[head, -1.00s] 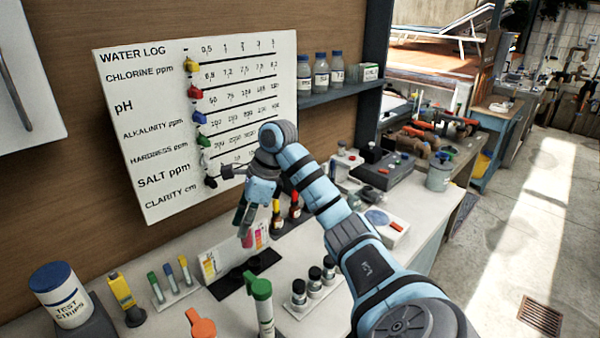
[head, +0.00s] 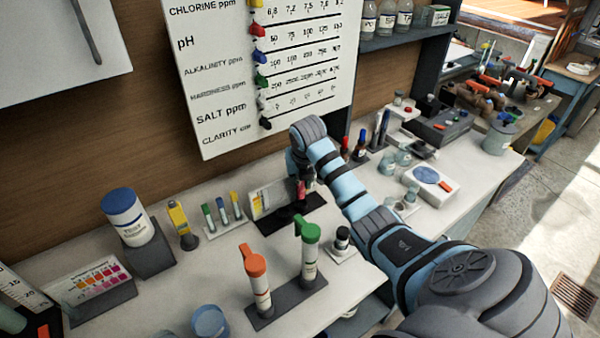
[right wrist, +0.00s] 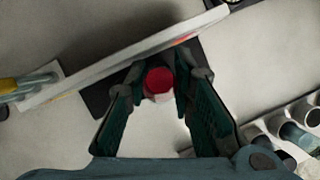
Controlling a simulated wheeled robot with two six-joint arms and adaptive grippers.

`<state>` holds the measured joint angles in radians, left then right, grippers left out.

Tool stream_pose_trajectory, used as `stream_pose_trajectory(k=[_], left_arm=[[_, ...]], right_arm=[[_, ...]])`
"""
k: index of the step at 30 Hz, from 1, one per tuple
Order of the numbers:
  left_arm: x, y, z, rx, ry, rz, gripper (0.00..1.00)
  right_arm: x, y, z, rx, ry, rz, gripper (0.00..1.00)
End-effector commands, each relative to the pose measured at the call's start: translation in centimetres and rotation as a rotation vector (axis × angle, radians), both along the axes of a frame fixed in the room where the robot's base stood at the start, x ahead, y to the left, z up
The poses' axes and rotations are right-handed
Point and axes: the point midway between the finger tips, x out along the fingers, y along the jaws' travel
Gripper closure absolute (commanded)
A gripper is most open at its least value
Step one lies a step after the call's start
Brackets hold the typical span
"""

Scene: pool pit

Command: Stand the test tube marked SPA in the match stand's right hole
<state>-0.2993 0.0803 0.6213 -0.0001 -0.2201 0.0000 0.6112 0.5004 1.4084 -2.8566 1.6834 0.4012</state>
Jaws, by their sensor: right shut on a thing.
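A red-capped test tube (head: 302,190) is between the fingers of my right gripper (head: 298,176). In the right wrist view the red cap (right wrist: 158,79) sits between the two green-padded fingers (right wrist: 160,95), which are shut on the tube. Its marking cannot be read. The match stand (head: 283,222) is a dark base with a pale colour card (head: 266,197) at its back. The tube is upright at the stand's right part; whether its foot is in the hole is hidden. In the right wrist view the dark base (right wrist: 98,97) shows beneath the gripper. My left gripper is not in view.
A small rack (head: 225,228) with several coloured-cap tubes stands left of the match stand. Orange-capped (head: 257,275) and green-capped (head: 308,255) tubes stand in front. Black-capped vials (head: 342,238) are near my right forearm. The water log board (head: 270,75) hangs behind.

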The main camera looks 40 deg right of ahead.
Motion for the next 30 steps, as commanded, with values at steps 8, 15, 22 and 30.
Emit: stream_pose_trajectory(k=[8, 15, 22, 30], left_arm=[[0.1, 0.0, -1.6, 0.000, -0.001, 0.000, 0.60], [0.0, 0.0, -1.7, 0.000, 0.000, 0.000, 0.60], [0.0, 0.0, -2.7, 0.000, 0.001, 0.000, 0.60], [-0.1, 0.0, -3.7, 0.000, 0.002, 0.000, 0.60]], right_arm=[[0.1, 0.1, -1.7, 0.001, -0.001, 0.003, 0.97], [0.1, 0.1, -1.7, 0.001, 0.001, 0.004, 0.97], [0.1, 0.1, -2.8, 0.001, 0.001, 0.004, 0.97], [0.1, 0.1, -3.7, 0.001, 0.001, 0.004, 0.97]])
